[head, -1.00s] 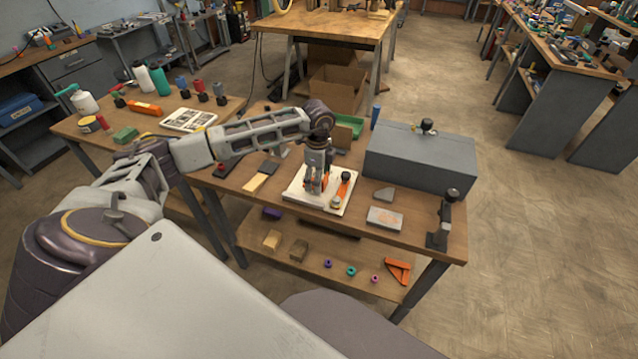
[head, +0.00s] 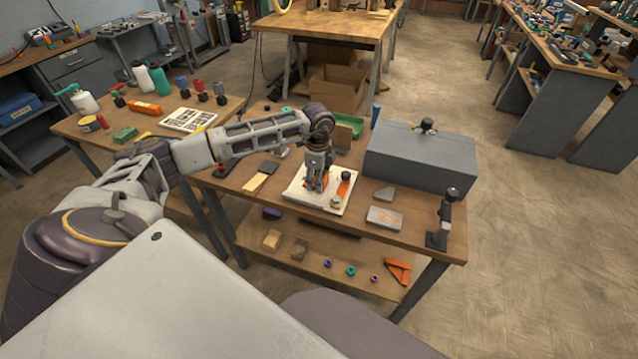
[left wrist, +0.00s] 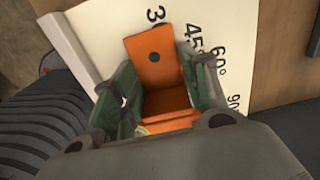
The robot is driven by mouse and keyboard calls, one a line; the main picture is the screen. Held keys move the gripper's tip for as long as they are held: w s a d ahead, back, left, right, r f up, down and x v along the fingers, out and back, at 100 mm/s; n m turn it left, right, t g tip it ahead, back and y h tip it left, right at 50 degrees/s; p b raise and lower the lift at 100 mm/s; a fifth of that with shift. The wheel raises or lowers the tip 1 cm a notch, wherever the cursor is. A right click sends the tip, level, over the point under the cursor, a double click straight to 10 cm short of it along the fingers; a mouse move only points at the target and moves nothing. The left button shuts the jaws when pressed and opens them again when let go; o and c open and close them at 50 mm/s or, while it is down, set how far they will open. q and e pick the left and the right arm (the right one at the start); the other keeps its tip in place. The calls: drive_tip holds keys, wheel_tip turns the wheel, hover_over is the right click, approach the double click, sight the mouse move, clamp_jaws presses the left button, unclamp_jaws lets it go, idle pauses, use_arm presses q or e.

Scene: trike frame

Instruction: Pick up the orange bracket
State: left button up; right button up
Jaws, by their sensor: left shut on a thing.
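My left gripper (head: 317,184) points down over the white angle board (head: 300,198) on the middle table. In the left wrist view, the left gripper (left wrist: 165,98) has its two green-padded fingers shut on the orange bracket (left wrist: 158,78), one on each side. The bracket is L-shaped, with a dark round hole in its longer plate. It lies over the white board, near printed angle numbers. I cannot tell whether it touches the board. In the head view the fingers hide most of the bracket. My right gripper is not in view.
A grey box (head: 420,160) stands behind right, and a dark upright tool (head: 443,222) at the right corner. An orange triangular piece (head: 397,271) lies on the lower shelf.

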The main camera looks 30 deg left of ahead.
use_arm(q)
drive_tip(key=shift+c, duration=1.1)
drive_tip(key=shift+r, duration=0.15)
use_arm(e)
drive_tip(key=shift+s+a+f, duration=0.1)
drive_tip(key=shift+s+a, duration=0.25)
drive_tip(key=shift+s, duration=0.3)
use_arm(q)
drive_tip(key=shift+r, duration=0.5)
wheel_tip(320, 180, up, 3)
drive_tip(key=shift+r, duration=2.9)
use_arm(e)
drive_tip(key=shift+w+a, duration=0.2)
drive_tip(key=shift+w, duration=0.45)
